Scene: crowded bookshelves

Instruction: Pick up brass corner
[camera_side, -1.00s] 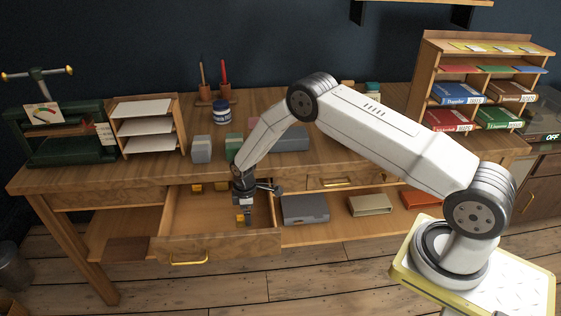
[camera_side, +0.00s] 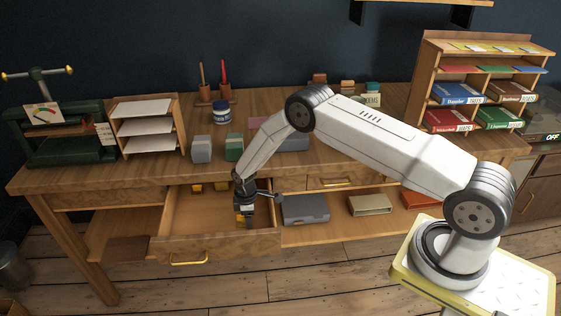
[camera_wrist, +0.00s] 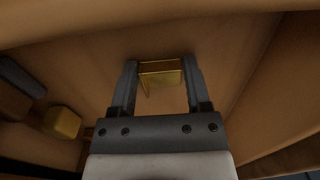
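The brass corner (camera_wrist: 160,72), a small gold angled piece, lies in the open drawer (camera_side: 180,222) near its right front. In the side view the brass corner (camera_side: 239,217) shows only as a bit of yellow beside my gripper (camera_side: 246,218). My gripper (camera_wrist: 160,78) points down into the drawer with its fingers apart. In the wrist view one finger stands on each side of the brass corner, very close to its ends. Firm contact is not clear.
Other yellow pieces lie at the drawer's back, one a yellow block (camera_wrist: 62,122) at left in the wrist view. The drawer walls stand close around my gripper. A grey box (camera_side: 305,209) sits on the shelf right of the drawer.

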